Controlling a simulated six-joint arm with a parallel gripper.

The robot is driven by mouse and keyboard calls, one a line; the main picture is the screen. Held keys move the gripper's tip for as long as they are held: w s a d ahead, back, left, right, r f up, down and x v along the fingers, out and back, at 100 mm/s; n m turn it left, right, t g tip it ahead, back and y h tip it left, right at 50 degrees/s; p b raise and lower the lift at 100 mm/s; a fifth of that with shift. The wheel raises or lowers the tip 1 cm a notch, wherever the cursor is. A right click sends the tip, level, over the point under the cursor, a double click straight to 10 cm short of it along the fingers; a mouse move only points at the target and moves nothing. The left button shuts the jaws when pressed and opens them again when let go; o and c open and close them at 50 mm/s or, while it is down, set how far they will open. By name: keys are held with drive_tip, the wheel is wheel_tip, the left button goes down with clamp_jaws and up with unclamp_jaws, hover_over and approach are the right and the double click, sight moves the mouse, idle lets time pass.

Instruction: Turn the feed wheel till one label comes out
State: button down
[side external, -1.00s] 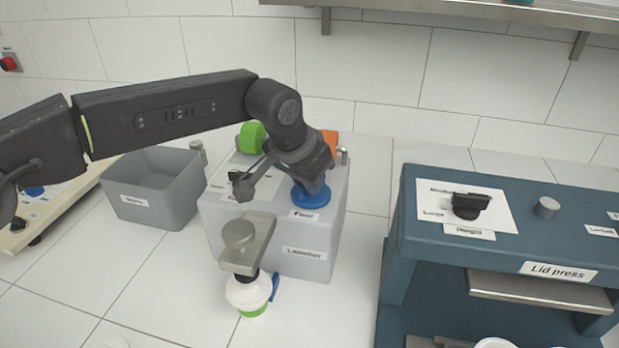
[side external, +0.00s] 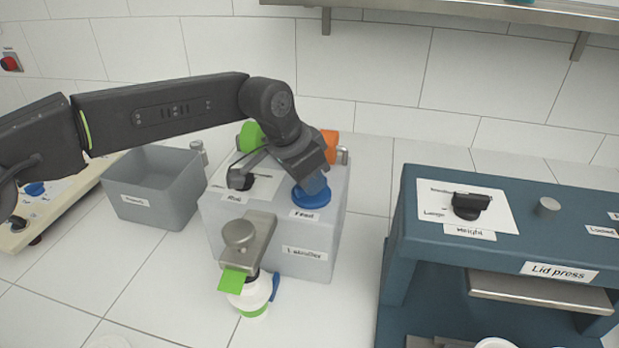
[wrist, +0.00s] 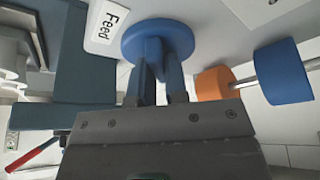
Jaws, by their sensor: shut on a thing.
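The blue feed wheel (side external: 311,195) sits on top of the grey labeller (side external: 303,236), beside its "Feed" tag. My gripper (wrist: 160,85) is shut on the wheel's raised blue grip (wrist: 158,62), which also shows under the gripper in the side view. A green label (side external: 234,281) sticks out from the front edge of the labeller's metal plate (side external: 257,240). It hangs over a white cup (side external: 256,291) with a green base and a blue handle, and hides part of it.
The blue lid press (side external: 500,240) stands to the right. A grey bin (side external: 152,190) stands at the left. Green (side external: 250,136) and orange (side external: 330,145) rolls are behind my gripper.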

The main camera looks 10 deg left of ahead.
drive_tip(key=c, duration=1.1)
unclamp_jaws()
drive_tip(key=shift+c, duration=0.2)
drive_tip(key=shift+r, duration=0.1)
drive_tip(key=v, duration=1.3)
drive_tip(key=shift+r, duration=0.25)
drive_tip(key=shift+s+a, duration=0.15)
